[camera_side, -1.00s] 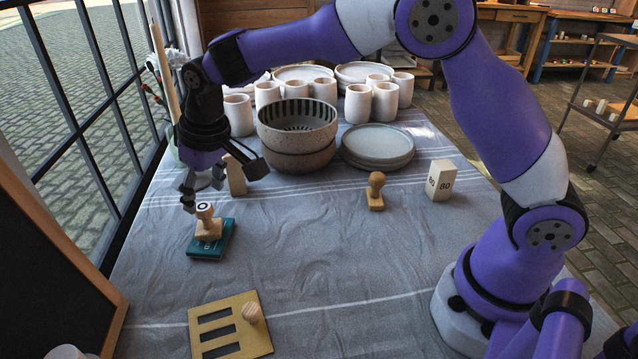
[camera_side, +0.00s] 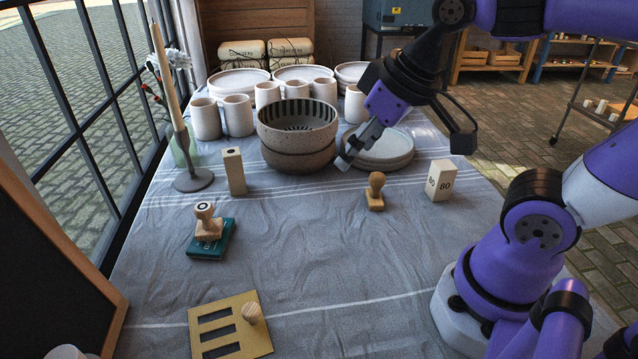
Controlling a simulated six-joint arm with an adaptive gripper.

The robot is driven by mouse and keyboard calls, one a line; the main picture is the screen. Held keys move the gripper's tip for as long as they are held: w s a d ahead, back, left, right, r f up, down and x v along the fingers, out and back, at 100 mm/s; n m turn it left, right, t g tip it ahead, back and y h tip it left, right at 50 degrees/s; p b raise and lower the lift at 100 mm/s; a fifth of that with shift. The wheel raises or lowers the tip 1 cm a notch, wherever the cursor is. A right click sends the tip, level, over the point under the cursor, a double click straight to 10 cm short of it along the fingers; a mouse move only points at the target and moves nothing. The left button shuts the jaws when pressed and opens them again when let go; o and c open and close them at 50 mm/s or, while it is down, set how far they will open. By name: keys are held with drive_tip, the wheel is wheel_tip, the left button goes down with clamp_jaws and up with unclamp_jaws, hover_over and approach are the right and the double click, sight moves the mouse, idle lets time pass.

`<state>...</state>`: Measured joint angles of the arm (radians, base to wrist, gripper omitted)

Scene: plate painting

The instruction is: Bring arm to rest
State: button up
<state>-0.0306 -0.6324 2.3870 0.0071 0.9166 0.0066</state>
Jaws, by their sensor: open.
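My gripper (camera_side: 352,152) is raised over the right part of the table, in front of the stacked plates and close to the right side of the bowls in the picture. Its light fingertips point down to the left, and I see nothing held between them. It is open. My arm folds back above my base at the right. A wooden stamp (camera_side: 208,224) stands on a teal pad (camera_side: 211,247) at the left, clear of my gripper.
Stacked bowls (camera_side: 297,153) and plates (camera_side: 381,160) stand mid-table, with several cups behind. A candle holder (camera_side: 193,181), a wooden block (camera_side: 235,171), another stamp (camera_side: 376,193), an "80" block (camera_side: 441,181) and a slotted board (camera_side: 229,326) stand around. The front middle cloth is bare.

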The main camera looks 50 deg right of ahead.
drive_tip(key=shift+s+d+f, duration=0.15)
drive_tip(key=shift+s+f, duration=0.15)
drive_tip(key=shift+s, duration=0.2)
drive_tip(key=shift+s+d+f, duration=0.15)
drive_tip(key=shift+s+f, duration=0.15)
drive_tip(key=shift+s, duration=0.2)
